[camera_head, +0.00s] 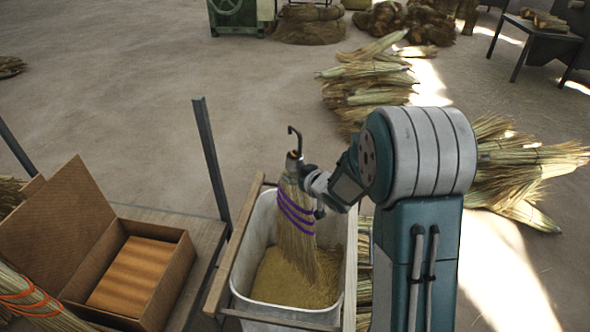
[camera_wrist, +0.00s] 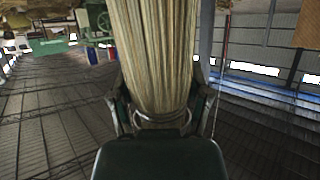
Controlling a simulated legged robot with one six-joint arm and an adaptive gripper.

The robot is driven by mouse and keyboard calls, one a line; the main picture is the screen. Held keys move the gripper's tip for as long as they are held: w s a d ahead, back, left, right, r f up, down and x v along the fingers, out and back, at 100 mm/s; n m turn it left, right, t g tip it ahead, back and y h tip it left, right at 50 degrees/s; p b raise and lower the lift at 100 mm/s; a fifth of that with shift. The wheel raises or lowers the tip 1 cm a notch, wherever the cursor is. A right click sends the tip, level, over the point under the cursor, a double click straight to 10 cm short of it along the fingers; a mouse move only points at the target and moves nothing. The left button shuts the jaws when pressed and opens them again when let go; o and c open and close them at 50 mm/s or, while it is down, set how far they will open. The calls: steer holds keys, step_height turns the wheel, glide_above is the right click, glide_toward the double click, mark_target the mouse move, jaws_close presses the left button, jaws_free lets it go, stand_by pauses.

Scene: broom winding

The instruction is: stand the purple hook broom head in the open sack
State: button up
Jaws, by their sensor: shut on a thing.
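The purple hook broom head (camera_head: 296,212) has straw bristles, purple bands and a dark hook at its top. It hangs nearly upright, bristles down, over the open grey tub-like sack (camera_head: 256,222), which holds straw-coloured material. My gripper (camera_head: 309,180) is shut on the broom head near its top, from the right side. The lower bristles are inside the rim; whether they touch the contents I cannot tell. In the wrist view the straw (camera_wrist: 158,55) fills the middle between my fingers, and the purple bands are not visible there.
An open cardboard box (camera_head: 140,275) stands on a bench to the left, beside an orange-banded broom head (camera_head: 35,300). A metal post (camera_head: 212,160) rises left of the sack. Straw bundles (camera_head: 525,165) lie on the floor to the right.

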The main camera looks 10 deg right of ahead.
mark_target(310, 234)
steer(key=shift+f, duration=10.9)
steer(key=o, duration=1.4)
steer(key=v, duration=1.2)
steer(key=shift+f, duration=0.1)
